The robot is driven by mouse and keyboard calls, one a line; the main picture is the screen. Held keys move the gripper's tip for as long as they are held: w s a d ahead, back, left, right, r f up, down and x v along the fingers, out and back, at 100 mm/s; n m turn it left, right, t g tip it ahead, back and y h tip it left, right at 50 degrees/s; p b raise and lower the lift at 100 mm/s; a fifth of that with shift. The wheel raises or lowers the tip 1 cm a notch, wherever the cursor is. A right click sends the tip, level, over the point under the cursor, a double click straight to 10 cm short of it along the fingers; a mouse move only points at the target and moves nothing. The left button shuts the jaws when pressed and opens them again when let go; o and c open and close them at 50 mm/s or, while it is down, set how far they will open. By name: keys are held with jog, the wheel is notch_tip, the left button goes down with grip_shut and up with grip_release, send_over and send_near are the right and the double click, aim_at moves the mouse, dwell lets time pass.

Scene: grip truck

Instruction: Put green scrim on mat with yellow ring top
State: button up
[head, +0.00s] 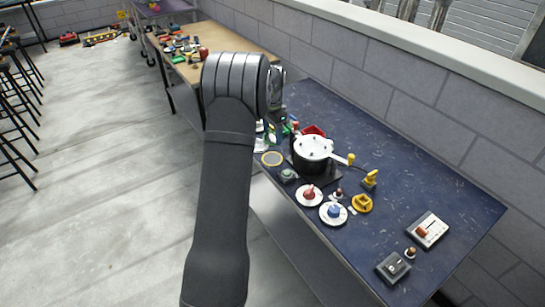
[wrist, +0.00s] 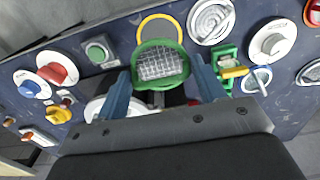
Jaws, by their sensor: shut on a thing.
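My gripper (wrist: 162,82) is shut on the green scrim (wrist: 160,64), a green-rimmed disc with pale wire mesh, between its two blue-grey fingers in the wrist view. The yellow ring (wrist: 160,19) of the mat shows just beyond the scrim, which covers part of it. In the head view the round mat with its yellow ring (head: 272,159) lies near the table's left edge, left of the black pot. My arm hides most of the gripper there, and I cannot make out the scrim clearly. I cannot tell the height of the scrim above the table.
A black pot with a white lid (head: 313,147) stands right of the mat. White discs with a red knob (head: 309,195) and a blue knob (head: 333,213) lie nearer. The table's right part has free room.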

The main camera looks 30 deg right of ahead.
aim_at(272, 131)
notch_tip(272, 131, down, 9)
jog(key=shift+f, duration=0.1)
dwell(0.3)
jog(key=o, duration=0.7)
jog(key=shift+f, duration=0.1)
notch_tip(272, 131, up, 12)
jog(key=shift+r, duration=0.2)
jog(key=shift+f, duration=0.1)
